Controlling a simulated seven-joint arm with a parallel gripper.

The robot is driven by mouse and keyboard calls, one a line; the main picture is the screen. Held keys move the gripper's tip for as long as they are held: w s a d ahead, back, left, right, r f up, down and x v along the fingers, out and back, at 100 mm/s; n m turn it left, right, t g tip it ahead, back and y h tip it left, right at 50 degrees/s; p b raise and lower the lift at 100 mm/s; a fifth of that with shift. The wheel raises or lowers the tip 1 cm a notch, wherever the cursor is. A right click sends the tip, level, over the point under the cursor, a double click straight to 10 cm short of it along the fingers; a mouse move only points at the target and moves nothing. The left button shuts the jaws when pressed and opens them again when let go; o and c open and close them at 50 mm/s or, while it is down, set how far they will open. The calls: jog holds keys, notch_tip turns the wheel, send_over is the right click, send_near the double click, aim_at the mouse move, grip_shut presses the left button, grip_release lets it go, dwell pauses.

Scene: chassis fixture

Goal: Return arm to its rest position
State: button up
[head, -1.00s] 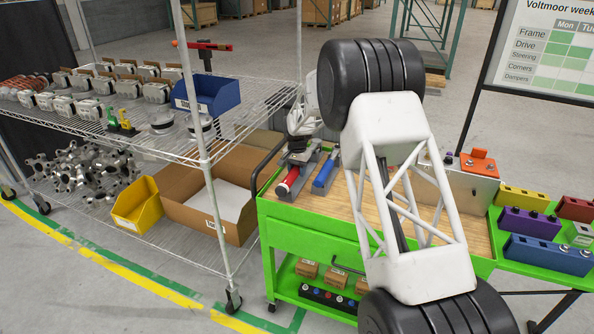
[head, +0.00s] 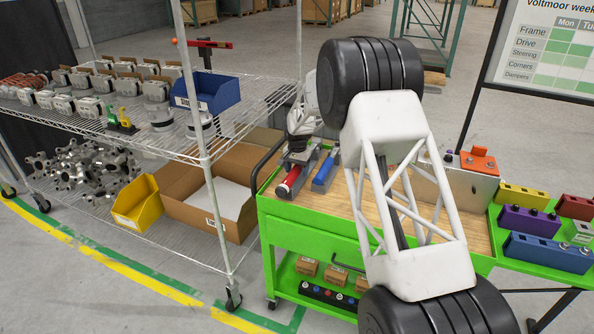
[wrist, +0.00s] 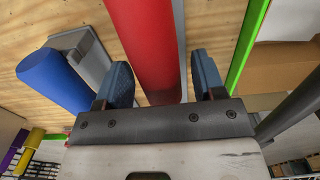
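My gripper (wrist: 162,82) is low over the wooden top of the green cart. Its two blue-grey fingers stand apart in the wrist view. A red-handled tool (wrist: 145,40) shows in the gap between them; I cannot tell whether a finger touches it. In the head view the red handle (head: 288,184) lies in a grey holder at the cart's left end. My wrist hides part of that spot, and the fingertips are not clear there. A blue-handled tool (head: 325,172) lies beside it in its own holder; it also shows at left in the wrist view (wrist: 52,80).
My arm crosses above the cart (head: 310,228). A wire shelf (head: 240,115) with a blue bin (head: 207,92), a yellow bin (head: 138,201) and a cardboard box (head: 205,222) stands close at left. Coloured blocks (head: 548,252) and an orange part (head: 478,160) are at right.

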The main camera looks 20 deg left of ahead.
jog(key=shift+o, duration=0.2)
jog(key=shift+f, duration=0.15)
jog(key=shift+r, duration=4.55)
